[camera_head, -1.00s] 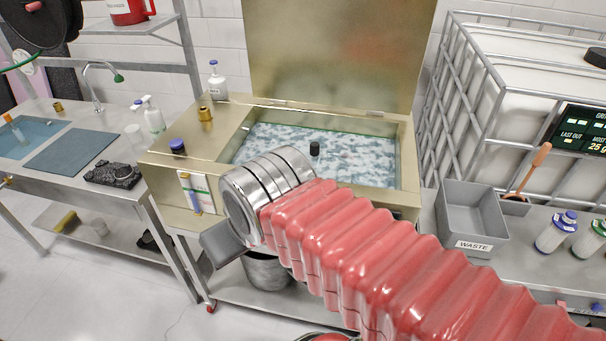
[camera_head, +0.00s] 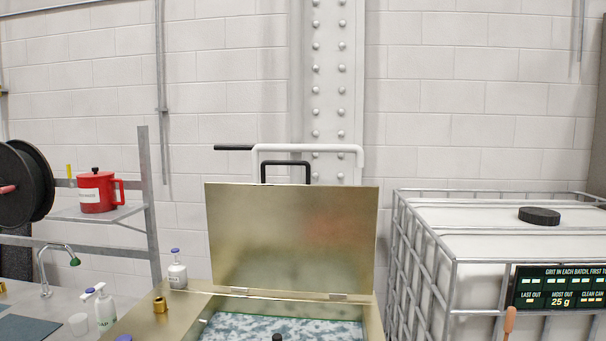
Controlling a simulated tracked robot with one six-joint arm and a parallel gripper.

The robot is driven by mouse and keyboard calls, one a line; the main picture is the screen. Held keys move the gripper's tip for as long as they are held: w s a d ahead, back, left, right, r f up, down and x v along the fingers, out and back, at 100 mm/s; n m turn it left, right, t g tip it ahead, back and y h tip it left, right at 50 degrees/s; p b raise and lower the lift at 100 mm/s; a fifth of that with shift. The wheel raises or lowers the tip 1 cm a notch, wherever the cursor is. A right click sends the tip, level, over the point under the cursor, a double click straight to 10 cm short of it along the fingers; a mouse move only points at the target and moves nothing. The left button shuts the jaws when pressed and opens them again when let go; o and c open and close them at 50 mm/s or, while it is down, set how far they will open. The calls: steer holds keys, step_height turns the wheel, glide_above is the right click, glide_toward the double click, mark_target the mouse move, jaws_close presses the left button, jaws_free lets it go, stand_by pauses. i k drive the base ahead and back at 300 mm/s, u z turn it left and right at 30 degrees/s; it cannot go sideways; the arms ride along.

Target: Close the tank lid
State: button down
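The tank lid (camera_head: 290,235) is a brassy metal panel standing upright, hinged along the back edge of the tank (camera_head: 185,318). A black handle (camera_head: 286,164) shows above its top edge. The tank is open, with foamy blue-white liquid (camera_head: 285,326) inside and a small dark knob (camera_head: 277,337) at the bottom edge of the view. The front of the tank is out of view. My gripper is not in view.
A white pipe (camera_head: 308,148) with a dark end runs behind the lid. A caged white container (camera_head: 480,245) stands to the right. A shelf with a red jug (camera_head: 97,191) and a black reel (camera_head: 27,182) are at the left.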

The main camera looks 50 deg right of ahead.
mark_target(307, 237)
steer(key=u, duration=0.75)
steer(key=k, duration=1.5)
steer(key=z, duration=0.55)
steer(key=i, duration=1.05)
steer(key=z, duration=0.05)
